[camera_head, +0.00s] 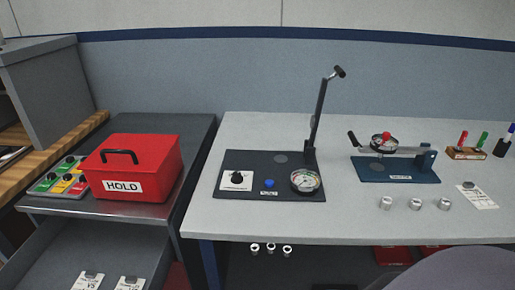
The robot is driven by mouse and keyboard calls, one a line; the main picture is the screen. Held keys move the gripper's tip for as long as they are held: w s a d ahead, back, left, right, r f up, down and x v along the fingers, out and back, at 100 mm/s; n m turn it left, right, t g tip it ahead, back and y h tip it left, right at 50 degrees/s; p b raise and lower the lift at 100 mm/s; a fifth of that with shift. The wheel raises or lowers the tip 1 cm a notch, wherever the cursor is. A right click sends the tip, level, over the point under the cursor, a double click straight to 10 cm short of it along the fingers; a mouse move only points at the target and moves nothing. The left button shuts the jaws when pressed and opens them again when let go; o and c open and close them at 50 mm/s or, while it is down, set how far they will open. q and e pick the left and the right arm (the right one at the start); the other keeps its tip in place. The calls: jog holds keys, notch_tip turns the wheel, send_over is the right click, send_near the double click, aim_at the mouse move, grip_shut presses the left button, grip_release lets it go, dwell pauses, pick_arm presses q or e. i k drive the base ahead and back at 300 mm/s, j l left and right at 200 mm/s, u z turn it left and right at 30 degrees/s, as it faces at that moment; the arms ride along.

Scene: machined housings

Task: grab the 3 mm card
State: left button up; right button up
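Two white cards with dark clips lie at the lower left, one left card (88,281) and one right card (129,283), in the open grey drawer (52,262). Their print is too small to read surely. Another white card (481,199) with a round metal piece on it lies on the right of the light grey table (370,225). I cannot tell which card is the 3 mm one. Neither of my grippers is in view.
A red HOLD box (136,168) stands on the dark bench beside coloured buttons (63,177). A black gauge fixture (268,183) with a raised lever and a blue clamp fixture (396,169) stand on the table. Several small metal housings (415,204) sit in front.

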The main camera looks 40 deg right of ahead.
aim_at(479, 200)
jog(key=z, duration=2.6)
